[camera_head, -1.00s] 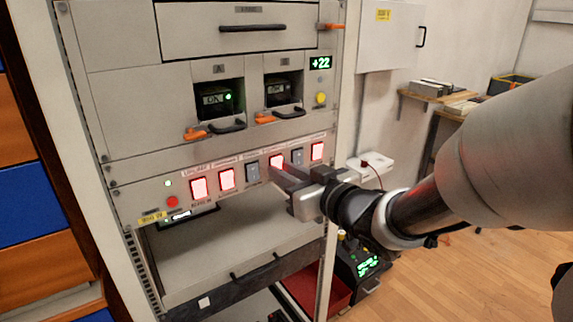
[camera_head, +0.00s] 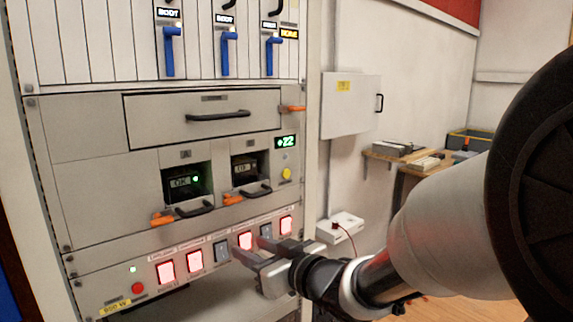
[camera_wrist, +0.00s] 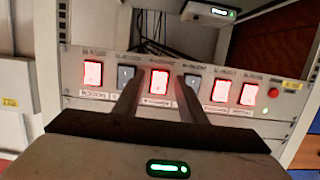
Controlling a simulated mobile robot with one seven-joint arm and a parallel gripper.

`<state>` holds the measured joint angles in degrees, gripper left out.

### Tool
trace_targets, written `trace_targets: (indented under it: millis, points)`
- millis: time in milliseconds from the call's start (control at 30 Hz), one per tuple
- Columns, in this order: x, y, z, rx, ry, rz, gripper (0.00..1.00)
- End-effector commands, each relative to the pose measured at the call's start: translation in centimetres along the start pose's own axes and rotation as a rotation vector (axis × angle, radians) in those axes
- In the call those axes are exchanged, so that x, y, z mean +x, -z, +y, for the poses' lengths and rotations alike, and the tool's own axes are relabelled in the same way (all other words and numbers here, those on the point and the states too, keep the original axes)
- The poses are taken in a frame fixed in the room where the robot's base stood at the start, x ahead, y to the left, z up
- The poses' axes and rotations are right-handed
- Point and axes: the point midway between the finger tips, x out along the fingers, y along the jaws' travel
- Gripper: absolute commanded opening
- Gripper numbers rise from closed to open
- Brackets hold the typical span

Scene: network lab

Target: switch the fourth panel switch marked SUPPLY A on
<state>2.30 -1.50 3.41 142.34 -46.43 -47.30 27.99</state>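The switch panel (camera_head: 210,262) is a grey strip low on the rack with a row of rocker switches. The fourth switch from the left (camera_head: 246,241) glows red; its label is too small to read. In the wrist view the row runs the other way round, and this switch (camera_wrist: 159,81) glows red between my two fingers. My gripper (camera_head: 252,249) is open and empty, its fingertips close in front of the panel around that switch. I cannot tell whether they touch the panel.
The first switch (camera_head: 166,273), second switch (camera_head: 195,262) and sixth switch (camera_head: 286,225) glow red; the third switch (camera_head: 222,251) and fifth switch (camera_head: 266,235) are dark. A red button (camera_head: 138,288) sits at the panel's left. Drawer handles (camera_head: 195,210) stick out above.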

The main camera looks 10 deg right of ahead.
Motion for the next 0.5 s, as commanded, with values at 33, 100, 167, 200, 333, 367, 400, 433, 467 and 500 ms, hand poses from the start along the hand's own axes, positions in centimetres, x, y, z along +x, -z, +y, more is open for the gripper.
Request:
trace_targets:
  millis: [33,100,167,200,333,367,400,433,467,500]
  points:
    - [-0.2,1.3,0.0,-0.001,0.001,-0.028,0.38]
    - [-0.3,1.5,0.0,0.001,0.000,-0.071,0.38]
    - [-0.3,1.6,0.0,0.001,0.001,-0.110,0.38]
    - [-0.3,1.7,0.0,0.000,0.000,-0.135,0.38]
    - [-1.4,1.4,0.1,-0.002,-0.005,-0.187,0.38]
    - [-2.0,1.5,0.1,-0.002,-0.005,-0.187,0.38]
    - [-2.9,1.6,0.1,-0.002,-0.005,-0.187,0.38]
    - [-3.4,1.6,0.1,-0.002,-0.004,-0.185,0.38]
    - [-3.9,1.4,0.1,-0.006,-0.005,-0.181,0.38]
    - [-4.7,1.6,0.1,-0.006,-0.005,-0.179,0.38]
